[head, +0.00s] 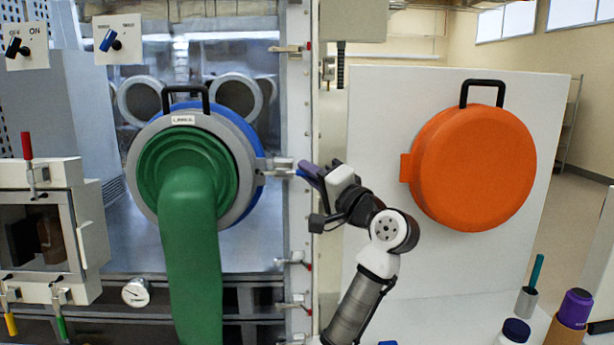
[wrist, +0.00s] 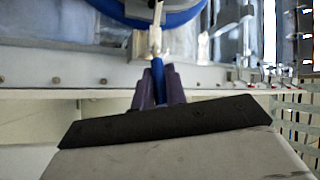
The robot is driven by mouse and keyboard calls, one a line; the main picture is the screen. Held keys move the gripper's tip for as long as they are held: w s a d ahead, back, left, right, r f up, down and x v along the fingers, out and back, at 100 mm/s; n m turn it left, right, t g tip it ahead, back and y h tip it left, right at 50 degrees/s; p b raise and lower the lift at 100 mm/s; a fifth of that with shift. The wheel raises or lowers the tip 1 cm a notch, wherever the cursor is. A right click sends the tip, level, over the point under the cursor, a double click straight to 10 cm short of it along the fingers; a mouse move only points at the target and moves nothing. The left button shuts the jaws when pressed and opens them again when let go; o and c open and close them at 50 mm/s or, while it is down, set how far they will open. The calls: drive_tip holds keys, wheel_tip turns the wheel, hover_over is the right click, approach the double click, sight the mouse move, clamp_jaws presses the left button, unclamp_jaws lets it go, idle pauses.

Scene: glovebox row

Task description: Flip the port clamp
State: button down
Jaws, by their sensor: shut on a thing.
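The port clamp (head: 281,165) is a metal latch at the right side of the round glove port (head: 137,165), which has a grey ring, a blue rim behind it and a green glove hanging from it. My gripper (head: 306,172) reaches it from the right, with its purple fingers at the clamp's outer end. In the wrist view the clamp's metal arm (wrist: 156,40) leads down to a blue handle (wrist: 158,72). The purple fingers of my gripper (wrist: 158,85) are shut on that handle. The handle's tip is hidden between them.
A white panel (head: 385,110) with an orange round cover (head: 472,168) stands to the right. A vertical metal frame (head: 298,110) with smaller latches runs beside the clamp. A white side box (head: 85,225) is at left. Bottles and a pen cup (head: 526,300) stand at bottom right.

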drive_tip(key=shift+w+d+f+n+g+y, duration=0.1)
drive_tip(key=shift+w+n+g+y, duration=0.2)
drive_tip(key=shift+n+g+y, duration=0.45)
drive_tip(key=shift+w+d+n+g+y, duration=0.1)
drive_tip(key=shift+w+n+g+y, duration=0.35)
drive_tip(key=shift+g+y, duration=0.5)
drive_tip(key=shift+w+f+n+g+y, duration=0.1)
drive_tip(key=shift+w+n+g+y, duration=0.1)
drive_tip(key=shift+n+g+y, duration=0.6)
drive_tip(key=c, duration=1.5)
unclamp_jaws()
drive_tip(key=shift+a, duration=0.1)
drive_tip(key=shift+o, duration=0.2)
